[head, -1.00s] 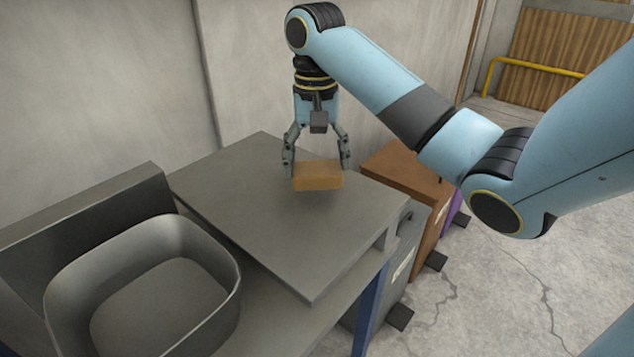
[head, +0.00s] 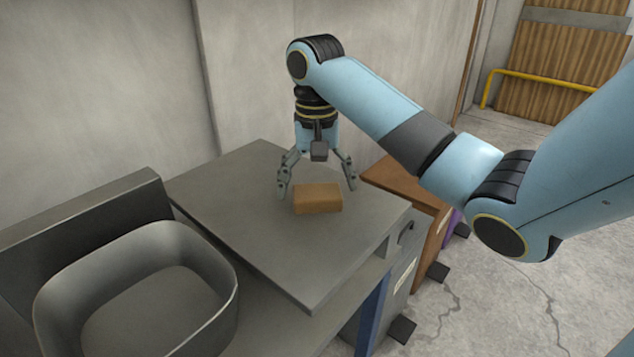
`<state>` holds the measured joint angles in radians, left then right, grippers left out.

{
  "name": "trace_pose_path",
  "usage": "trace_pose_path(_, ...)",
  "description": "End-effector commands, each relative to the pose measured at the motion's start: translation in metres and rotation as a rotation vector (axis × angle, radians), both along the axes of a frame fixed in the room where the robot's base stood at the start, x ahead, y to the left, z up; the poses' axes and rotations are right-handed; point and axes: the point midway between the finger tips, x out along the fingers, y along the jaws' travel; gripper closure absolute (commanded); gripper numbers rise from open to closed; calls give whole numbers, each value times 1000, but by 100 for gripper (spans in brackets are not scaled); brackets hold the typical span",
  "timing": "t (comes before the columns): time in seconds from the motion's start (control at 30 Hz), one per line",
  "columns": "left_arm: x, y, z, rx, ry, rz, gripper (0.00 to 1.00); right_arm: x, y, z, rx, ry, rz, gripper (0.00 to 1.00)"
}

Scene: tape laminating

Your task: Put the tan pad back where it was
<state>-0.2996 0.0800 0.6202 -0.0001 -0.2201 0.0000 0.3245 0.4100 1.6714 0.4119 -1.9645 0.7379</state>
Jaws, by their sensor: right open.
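The tan pad (head: 317,198) is a small block lying on the raised grey board (head: 250,215), toward its right side. My right gripper (head: 317,192) is above and just behind the pad, pointing down. Its fingers are spread wide, one on each side of the pad, with gaps visible, so it is open and empty. My left gripper is out of the picture.
A grey open bin (head: 215,262) stands on the lower bench left of the board. A brown box (head: 405,181), a grey box (head: 402,275) and a purple one stand right of the bench. A wall rises behind the board.

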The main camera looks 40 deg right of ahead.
Motion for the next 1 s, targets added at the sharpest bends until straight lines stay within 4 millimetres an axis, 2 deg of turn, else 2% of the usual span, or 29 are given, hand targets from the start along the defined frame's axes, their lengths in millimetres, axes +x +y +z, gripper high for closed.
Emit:
trace_pose_path(0.17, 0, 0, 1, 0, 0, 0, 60, 0, 0, 6, 0, -1, 1, 0)
trace_pose_path(0.33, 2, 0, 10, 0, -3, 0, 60, 1, 0, 29, 0, -4, 0, 0)
trace_pose_path(0.8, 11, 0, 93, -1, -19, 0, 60, 1, 1, 112, 1, -2, -1, 0)
trace_pose_path(1.0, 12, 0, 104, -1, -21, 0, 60, 1, 1, 123, 1, -1, -1, 0)
